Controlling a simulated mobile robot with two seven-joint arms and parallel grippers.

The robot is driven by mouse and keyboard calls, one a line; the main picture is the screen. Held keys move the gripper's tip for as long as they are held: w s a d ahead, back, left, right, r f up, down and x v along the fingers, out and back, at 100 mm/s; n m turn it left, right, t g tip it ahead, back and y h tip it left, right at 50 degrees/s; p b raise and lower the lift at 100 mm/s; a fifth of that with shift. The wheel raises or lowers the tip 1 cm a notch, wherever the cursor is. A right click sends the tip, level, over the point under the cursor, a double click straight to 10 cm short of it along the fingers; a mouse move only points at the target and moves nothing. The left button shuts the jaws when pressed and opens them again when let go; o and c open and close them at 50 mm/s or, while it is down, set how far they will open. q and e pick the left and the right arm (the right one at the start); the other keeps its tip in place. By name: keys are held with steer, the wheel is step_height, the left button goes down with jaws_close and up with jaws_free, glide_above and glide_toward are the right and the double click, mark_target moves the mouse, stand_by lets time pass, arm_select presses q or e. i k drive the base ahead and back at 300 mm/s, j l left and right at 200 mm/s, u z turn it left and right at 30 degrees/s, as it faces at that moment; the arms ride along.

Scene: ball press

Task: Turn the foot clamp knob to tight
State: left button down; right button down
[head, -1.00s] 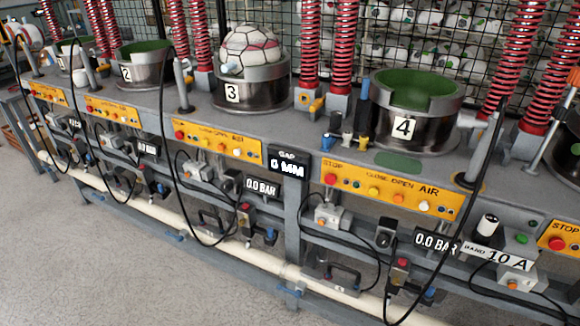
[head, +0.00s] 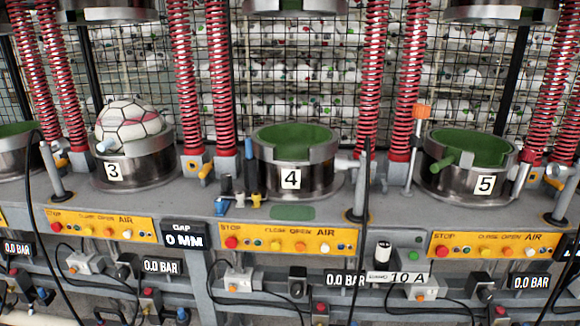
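I cannot tell for sure which part is the foot clamp knob, as no knob is labelled so. At the foot of station 4 (head: 295,183), small blue fittings (head: 222,207) sit on the grey bench beside upright black and blue-handled parts (head: 249,168). Below the yellow panel, a black knob (head: 298,272) is on the lower rail. Tight or loose cannot be read on any of these. Neither of my grippers is in view.
Station 3 (head: 135,174) holds a white panelled ball (head: 128,125); station 5 (head: 484,184) has a green lining and a green rod. Red coil springs (head: 187,80) rise between stations. Black hoses hang in front. Yellow button panels (head: 290,239) line the bench front.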

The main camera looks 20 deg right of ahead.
mark_target(226, 180)
steer(key=i+j+z, duration=0.1)
steer(key=j, duration=0.2)
steer(key=i+j, duration=0.2)
steer(key=i+j+z, duration=0.15)
steer(key=j, duration=0.25)
steer(key=i+j+z, duration=0.1)
steer(key=j, duration=0.25)
steer(key=i, duration=0.05)
